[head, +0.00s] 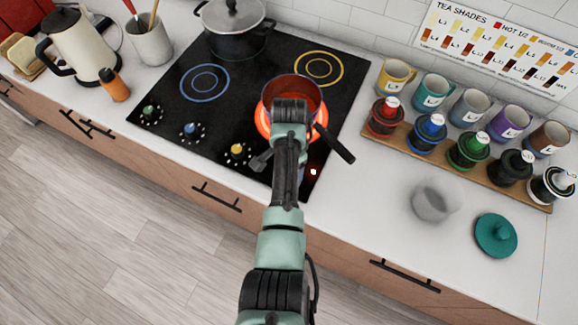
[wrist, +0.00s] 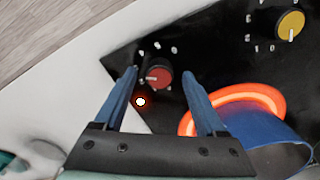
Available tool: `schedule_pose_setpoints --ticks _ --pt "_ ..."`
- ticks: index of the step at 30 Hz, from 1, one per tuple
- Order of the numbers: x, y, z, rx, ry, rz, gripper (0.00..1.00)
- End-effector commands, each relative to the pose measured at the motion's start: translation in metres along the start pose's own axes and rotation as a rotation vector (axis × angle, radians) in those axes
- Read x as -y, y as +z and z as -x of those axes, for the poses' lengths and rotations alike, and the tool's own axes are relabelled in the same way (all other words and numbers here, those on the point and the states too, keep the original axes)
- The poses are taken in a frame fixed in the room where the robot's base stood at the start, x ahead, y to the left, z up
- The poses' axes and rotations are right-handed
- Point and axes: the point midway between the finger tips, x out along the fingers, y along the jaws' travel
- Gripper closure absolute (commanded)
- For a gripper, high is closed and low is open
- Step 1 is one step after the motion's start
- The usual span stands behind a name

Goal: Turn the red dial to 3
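The red dial (wrist: 159,77) is on the front edge of the black cooktop, seen in the wrist view. A pale pointer mark shows on its left side; the white marks around it are too small or hidden to read. My gripper (wrist: 159,73) is open, with one blue finger on each side of the dial. I cannot tell whether the fingers touch it. A small lit indicator (wrist: 141,101) glows beside the dial, and it also shows in the head view (head: 313,171). My arm hides the red dial in the head view.
A saucepan (head: 316,118) stands on a glowing orange burner (head: 262,122), its dark handle pointing to the lower right. Yellow (head: 237,149), blue (head: 190,130) and green (head: 149,111) dials line the cooktop front. Mugs and jars stand at right, beside a teal lid (head: 496,235).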

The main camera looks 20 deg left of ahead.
Motion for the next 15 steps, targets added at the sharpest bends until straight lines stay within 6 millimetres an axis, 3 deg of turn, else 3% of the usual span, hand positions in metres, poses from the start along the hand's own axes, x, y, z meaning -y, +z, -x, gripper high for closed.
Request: schedule_pose_setpoints --ticks 8,15 --pt "0.0 0.001 0.005 0.001 0.0 0.001 0.27" --pt "0.001 0.0 0.044 -0.002 -0.004 0.001 0.27"
